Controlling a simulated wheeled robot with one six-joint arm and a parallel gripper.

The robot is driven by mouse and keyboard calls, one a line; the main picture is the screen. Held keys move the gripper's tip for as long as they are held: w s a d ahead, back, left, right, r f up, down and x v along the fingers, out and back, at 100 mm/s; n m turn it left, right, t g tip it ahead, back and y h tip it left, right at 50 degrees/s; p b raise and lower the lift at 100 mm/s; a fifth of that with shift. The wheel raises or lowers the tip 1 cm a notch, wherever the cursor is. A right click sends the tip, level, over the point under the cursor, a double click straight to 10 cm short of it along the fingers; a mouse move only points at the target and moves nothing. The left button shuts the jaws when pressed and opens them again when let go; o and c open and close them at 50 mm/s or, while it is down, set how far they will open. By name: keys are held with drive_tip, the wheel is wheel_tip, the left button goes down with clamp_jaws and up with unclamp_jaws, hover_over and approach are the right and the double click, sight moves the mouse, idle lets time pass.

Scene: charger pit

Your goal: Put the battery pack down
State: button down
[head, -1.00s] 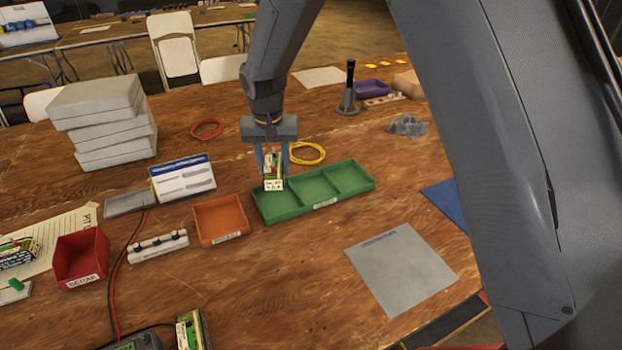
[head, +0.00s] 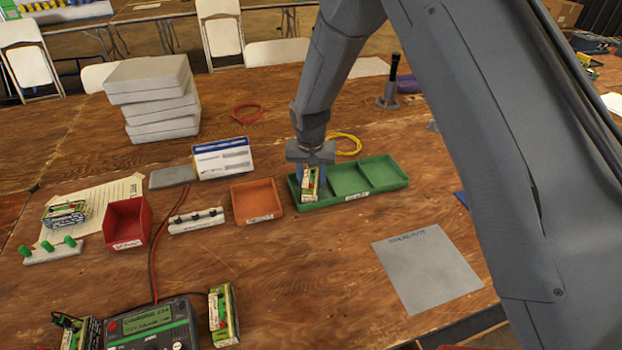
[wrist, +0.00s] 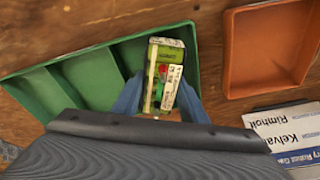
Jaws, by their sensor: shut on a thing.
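My gripper (head: 311,182) is shut on a battery pack (head: 309,184), a small block with green and white faces. The pack is at the left compartment of the green three-part tray (head: 371,187). In the wrist view the pack (wrist: 163,75) sits between the blue fingers, over the end compartment of the green tray (wrist: 95,80). I cannot tell whether the pack touches the tray floor. The other compartments look empty.
An orange bin (head: 257,201) stands just left of the tray, a red bin (head: 127,223) further left. More packs stand by the charger (head: 153,328) and on the paper. A grey sheet (head: 427,270) lies at front right. Bare wood lies before the tray.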

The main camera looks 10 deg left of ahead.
drive_tip(key=shift+f, duration=0.1)
drive_tip(key=c, duration=1.1)
unclamp_jaws()
wheel_tip(320, 180, up, 12)
drive_tip(key=s+b, duration=0.2)
drive_tip(key=b, duration=0.1)
drive_tip(key=s+d+r, duration=0.1)
drive_tip(key=s+d, duration=0.4)
drive_tip(key=d, duration=0.5)
drive_tip(key=s+d+r, duration=0.2)
drive_tip(key=s+d, duration=0.3)
drive_tip(key=d, duration=0.6)
drive_tip(key=shift+m+g, duration=0.3)
drive_tip(key=shift+g, duration=0.3)
drive_tip(key=s+d, duration=0.2)
drive_tip(key=s, duration=0.2)
drive_tip(key=s+d, duration=0.3)
drive_tip(key=s, duration=0.1)
drive_tip(key=s+d+f, duration=0.1)
drive_tip(key=s+d, duration=0.2)
drive_tip(key=s, duration=0.1)
drive_tip(key=shift+s+d, duration=0.2)
drive_tip(key=shift+d, duration=0.05)
